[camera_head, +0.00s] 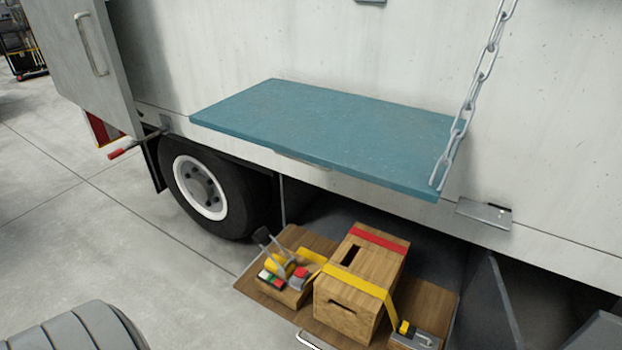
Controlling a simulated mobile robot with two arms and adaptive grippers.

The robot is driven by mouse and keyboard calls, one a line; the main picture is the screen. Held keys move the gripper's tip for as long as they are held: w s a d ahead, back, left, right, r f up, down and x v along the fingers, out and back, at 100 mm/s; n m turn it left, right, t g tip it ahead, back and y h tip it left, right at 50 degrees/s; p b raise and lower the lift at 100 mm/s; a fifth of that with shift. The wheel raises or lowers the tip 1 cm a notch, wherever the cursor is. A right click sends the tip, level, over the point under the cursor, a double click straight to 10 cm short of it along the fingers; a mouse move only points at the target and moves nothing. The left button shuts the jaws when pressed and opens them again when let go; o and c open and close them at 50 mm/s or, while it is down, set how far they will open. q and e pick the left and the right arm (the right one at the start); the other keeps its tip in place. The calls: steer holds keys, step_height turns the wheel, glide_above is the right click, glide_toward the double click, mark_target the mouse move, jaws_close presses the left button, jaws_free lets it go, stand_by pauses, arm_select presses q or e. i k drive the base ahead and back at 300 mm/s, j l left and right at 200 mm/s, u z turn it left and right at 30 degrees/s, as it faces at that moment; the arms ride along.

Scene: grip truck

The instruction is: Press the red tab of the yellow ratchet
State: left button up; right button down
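A wooden crate (382,262) with hand slots stands on a low wooden board below the truck's side. A red strap (379,239) and a yellow strap (357,281) cross it. To its left, a yellow ratchet (281,267) with grey metal parts sits on a small wooden block. A red piece (301,271) shows at the ratchet's right side, and small red, white and green pieces (271,279) lie at its front left. The parts are small, so I cannot tell for sure which is the tab. Neither gripper is in view.
A teal shelf (320,125) juts from the truck above the board, with a chain (468,113) at its right end. A wheel (207,188) stands left of the board. Dark panels (490,300) are at right. The grey floor (110,225) at left is open.

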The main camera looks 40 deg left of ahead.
mark_target(301, 271)
steer(key=u, duration=1.15)
